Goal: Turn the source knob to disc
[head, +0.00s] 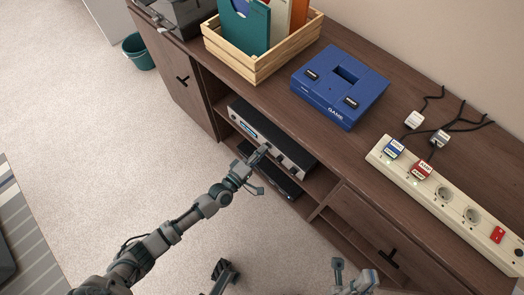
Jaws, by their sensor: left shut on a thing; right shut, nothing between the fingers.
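A silver audio receiver (285,151) with a lit display (249,132) sits on the upper open shelf of the wooden cabinet. My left gripper (259,156) reaches its front panel and is shut on a small knob there, which I take to be the source knob. The fingers cover most of the knob, so its pointer and any labels cannot be read. My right gripper (352,275) is low at the bottom edge of the view, shut and empty, away from the receiver.
A black flat device (284,184) lies on the shelf below. On the cabinet top (281,84) stand a wooden record crate (262,71), a blue game console (340,84) and a white power strip (447,203) with plugs. A green bin (138,52) stands on the carpet. The carpet in front is mostly clear.

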